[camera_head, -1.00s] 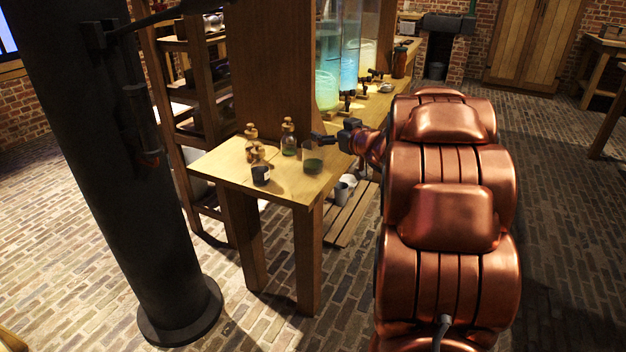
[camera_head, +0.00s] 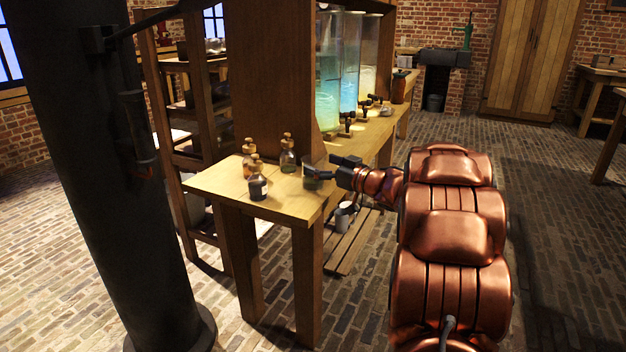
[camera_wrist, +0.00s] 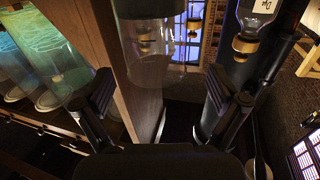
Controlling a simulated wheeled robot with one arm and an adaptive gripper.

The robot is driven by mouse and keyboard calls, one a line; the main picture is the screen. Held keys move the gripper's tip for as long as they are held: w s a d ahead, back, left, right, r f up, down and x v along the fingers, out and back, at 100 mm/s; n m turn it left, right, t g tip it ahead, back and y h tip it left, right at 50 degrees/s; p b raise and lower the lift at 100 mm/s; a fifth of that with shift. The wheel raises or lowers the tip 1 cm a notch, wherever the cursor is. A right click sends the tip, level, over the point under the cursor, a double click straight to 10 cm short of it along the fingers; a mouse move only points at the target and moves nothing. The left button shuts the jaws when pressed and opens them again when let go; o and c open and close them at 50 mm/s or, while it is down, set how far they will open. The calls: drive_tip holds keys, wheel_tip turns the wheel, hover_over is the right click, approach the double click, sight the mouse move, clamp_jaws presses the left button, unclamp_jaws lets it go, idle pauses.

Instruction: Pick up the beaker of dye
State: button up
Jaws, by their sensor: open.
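The beaker of dye (camera_head: 312,180) is a clear glass with dark green liquid low in it. It stands on the near end of the wooden bench, by the right edge. My gripper (camera_head: 324,168) is open and reaches in from the right at the beaker, partly covering it. In the wrist view, which looks upside down, the clear beaker wall (camera_wrist: 147,65) shows between the two spread fingers of my gripper (camera_wrist: 158,84). Whether either finger touches the glass I cannot tell.
Corked bottles stand left of the beaker: a green one (camera_head: 287,155), a dark labelled one (camera_head: 257,182) and an amber one (camera_head: 249,155). A wooden panel (camera_head: 270,75) and glowing jars with taps (camera_head: 348,75) rise behind. A dark column (camera_head: 110,180) stands at left.

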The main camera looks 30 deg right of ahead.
sight(305, 157)
drive_tip(key=shift+b+x, duration=0.55)
drive_tip(key=shift+x, duration=1.15)
drive_tip(key=shift+d+r, duration=0.1)
drive_tip(key=shift+d, duration=0.05)
drive_tip(key=shift+c, duration=0.2)
drive_tip(key=c, duration=1.3)
drive_tip(key=shift+r, duration=0.15)
drive_tip(key=shift+s+a+r+p, duration=0.3)
drive_tip(key=shift+s+r+p, duration=0.65)
drive_tip(key=shift+s, duration=1.65)
drive_tip(key=shift+s+a+r+p, duration=0.25)
drive_tip(key=shift+s+r+p, duration=0.65)
drive_tip(key=shift+s, duration=1.7)
drive_tip(key=shift+s+a+r+p, duration=0.4)
drive_tip(key=shift+s+p, duration=0.9)
drive_tip(key=shift+s, duration=1.3)
